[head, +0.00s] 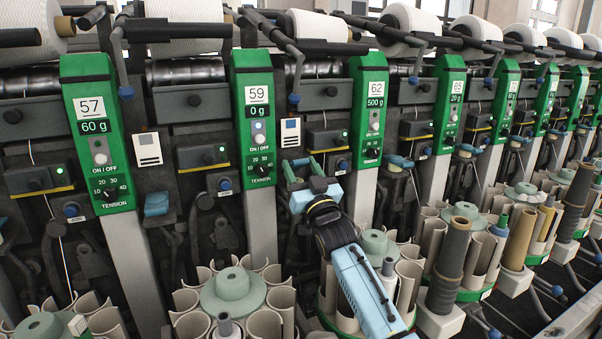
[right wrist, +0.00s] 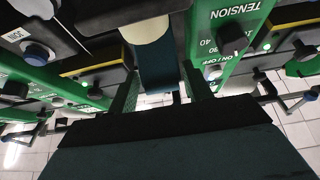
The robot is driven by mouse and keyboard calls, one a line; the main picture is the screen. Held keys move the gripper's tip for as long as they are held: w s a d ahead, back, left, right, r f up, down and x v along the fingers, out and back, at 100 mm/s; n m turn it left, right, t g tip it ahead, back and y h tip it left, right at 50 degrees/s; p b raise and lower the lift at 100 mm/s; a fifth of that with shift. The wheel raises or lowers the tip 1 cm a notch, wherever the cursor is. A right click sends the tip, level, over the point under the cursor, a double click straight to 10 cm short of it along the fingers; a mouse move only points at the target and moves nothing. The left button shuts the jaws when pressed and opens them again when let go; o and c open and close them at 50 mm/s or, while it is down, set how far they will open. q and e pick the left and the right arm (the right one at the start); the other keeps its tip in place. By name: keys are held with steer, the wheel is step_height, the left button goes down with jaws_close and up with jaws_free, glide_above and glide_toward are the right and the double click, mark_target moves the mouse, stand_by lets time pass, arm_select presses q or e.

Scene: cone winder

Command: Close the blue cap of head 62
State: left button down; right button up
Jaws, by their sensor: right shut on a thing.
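Head 62's green panel (head: 369,135) stands right of centre in the head view and reads 500 g. My right gripper (head: 301,167) is between panels 59 and 62, left of panel 62, with its arm coming up from below. In the right wrist view a dark blue cap (right wrist: 157,66) sits between its two fingers (right wrist: 160,90), and the gripper is shut on it. A cream cylinder (right wrist: 146,28) shows right against the cap. In the head view the gripper largely hides this cap, so its exact tilt cannot be told. My left gripper is not in view.
Panel 59 (head: 253,135) stands just left of the gripper. Similar blue caps show at neighbouring heads, left (head: 156,204) and right (head: 400,162). Round bobbin magazines (head: 232,292) crowd the area below. A black box with a display (head: 326,140) sits above the gripper.

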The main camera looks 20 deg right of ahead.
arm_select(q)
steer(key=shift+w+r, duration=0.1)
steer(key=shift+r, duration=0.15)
arm_select(e)
steer(key=o, duration=1)
steer(key=shift+o, duration=0.2)
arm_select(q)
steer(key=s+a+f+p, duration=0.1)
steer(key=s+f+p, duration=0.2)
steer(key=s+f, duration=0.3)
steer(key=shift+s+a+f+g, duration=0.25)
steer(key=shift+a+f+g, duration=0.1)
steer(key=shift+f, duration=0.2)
arm_select(e)
steer(key=s+f, duration=0.2)
steer(key=s, duration=1.4)
steer(key=shift+s+d+f, duration=0.2)
steer(key=shift+s+d, duration=0.05)
steer(key=shift+c, duration=0.2)
